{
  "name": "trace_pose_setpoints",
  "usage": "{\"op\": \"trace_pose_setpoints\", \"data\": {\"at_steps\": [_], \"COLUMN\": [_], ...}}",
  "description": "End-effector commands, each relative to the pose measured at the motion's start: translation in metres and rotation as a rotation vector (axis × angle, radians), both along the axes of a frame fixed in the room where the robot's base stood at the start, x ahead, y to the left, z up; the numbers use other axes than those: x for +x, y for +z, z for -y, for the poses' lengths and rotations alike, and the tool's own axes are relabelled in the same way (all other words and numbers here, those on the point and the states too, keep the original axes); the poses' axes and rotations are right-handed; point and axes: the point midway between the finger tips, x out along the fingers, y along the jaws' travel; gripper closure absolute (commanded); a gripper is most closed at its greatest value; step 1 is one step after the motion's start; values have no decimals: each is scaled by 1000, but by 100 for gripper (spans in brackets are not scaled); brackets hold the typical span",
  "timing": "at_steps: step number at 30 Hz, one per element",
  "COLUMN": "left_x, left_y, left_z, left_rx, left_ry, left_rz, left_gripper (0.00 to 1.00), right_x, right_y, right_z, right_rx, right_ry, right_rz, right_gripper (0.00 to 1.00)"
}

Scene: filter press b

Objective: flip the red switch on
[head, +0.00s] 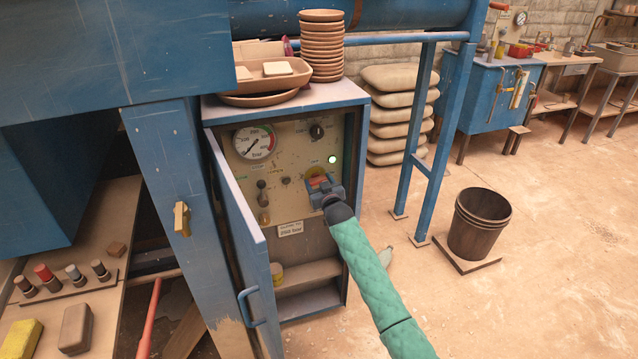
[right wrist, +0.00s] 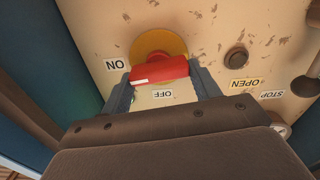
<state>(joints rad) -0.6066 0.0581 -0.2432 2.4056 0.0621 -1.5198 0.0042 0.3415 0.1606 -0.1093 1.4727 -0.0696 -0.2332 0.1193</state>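The red switch (right wrist: 160,70) is a red bar handle with a white mark, on a yellow round plate (right wrist: 158,43). It is on the beige panel (head: 290,150) inside an open blue cabinet. In the right wrist view the panel is upside down, with an ON label (right wrist: 115,64) left of the handle and an OFF label (right wrist: 162,94) below it. My right gripper (head: 319,182) is at the switch, and its two fingers close in on both ends of the red bar, seemingly touching it. My left gripper is out of view.
The cabinet door (head: 240,250) stands open at the left of the panel. A gauge (head: 254,142) and several knobs share the panel. Stacked clay dishes (head: 321,45) stand on the cabinet top.

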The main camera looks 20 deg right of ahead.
Motion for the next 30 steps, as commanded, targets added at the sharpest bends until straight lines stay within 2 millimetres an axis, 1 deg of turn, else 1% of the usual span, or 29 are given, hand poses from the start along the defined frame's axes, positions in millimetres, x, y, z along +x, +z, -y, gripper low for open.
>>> {"op": "trace_pose_setpoints", "data": {"at_steps": [1,2,6,13,20,21,23,24,30], "left_x": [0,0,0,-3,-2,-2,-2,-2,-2], "left_y": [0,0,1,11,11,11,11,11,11], "left_z": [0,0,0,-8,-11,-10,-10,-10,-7], "left_rx": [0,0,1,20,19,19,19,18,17], "left_ry": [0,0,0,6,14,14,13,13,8], "left_rz": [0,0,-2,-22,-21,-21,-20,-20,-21], "left_gripper": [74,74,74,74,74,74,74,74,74], "right_x": [0,0,0,0,0,0,0,0,0], "right_y": [0,0,1,0,0,0,0,0,0], "right_z": [0,0,0,0,0,0,0,0,1], "right_rx": [0,0,19,152,153,153,153,153,152], "right_ry": [0,0,0,0,0,1,0,0,0], "right_rz": [0,0,-1,-6,-5,-5,-5,-5,-5], "right_gripper": [58,61,61,61,61,30,19,16,16]}}
